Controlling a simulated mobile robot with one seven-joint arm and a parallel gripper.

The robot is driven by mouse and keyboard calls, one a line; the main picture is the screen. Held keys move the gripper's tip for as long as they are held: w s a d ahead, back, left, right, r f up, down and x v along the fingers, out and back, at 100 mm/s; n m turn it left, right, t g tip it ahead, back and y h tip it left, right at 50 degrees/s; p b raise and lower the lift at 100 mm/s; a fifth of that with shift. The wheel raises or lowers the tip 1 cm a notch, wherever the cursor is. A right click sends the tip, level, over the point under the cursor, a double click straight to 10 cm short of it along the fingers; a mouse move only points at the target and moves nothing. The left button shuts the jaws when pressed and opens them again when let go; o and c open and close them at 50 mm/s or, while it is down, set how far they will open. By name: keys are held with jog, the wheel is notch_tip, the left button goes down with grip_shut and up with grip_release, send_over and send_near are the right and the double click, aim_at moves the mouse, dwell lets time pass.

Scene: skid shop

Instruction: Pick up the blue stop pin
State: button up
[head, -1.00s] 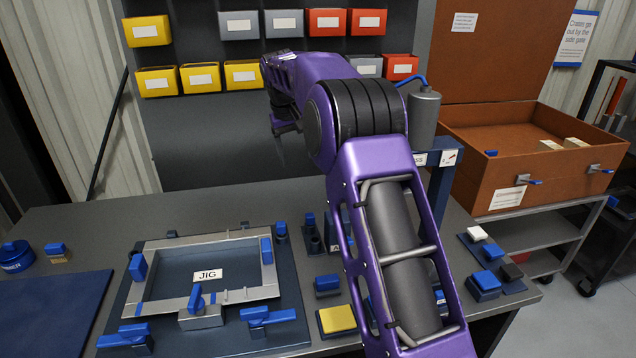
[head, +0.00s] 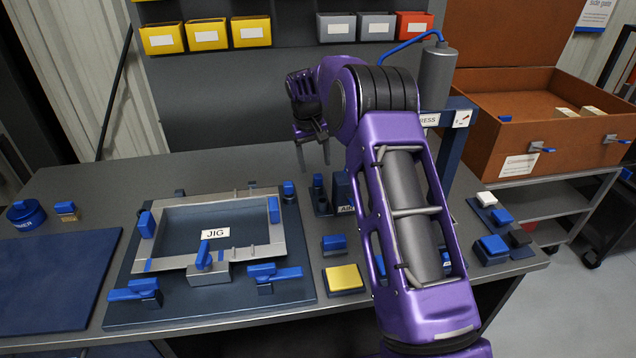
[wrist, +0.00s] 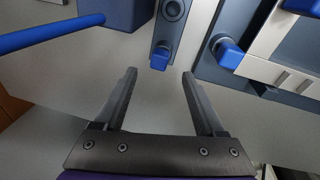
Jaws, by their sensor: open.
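A blue-topped pin (head: 318,181) stands upright at the far end of a small dark holder block (head: 322,206), right of the jig. It looks like the stop pin, though no label shows. In the wrist view its blue top (wrist: 160,57) lies just beyond the fingertips, roughly centred between them. My gripper (head: 312,152) is open and empty, fingers pointing down, above and a little behind the pin. The wrist view shows both fingers (wrist: 160,74) apart with only bench between them. Another blue-topped piece (head: 289,189) stands at the jig's far right corner.
The jig frame (head: 270,240) with blue clamps lies left of the block. A press post (head: 451,150) stands to the right, and its blue handle (wrist: 50,35) shows in the wrist view. A yellow pad (head: 343,278) is in front. The bench behind the jig is clear.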

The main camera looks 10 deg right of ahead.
aim_at(318, 175)
jog(key=f, duration=0.4)
jog(key=shift+w+d+f, duration=0.15)
jog(key=shift+d+f, duration=0.2)
jog(key=shift+f, duration=0.05)
grip_shut()
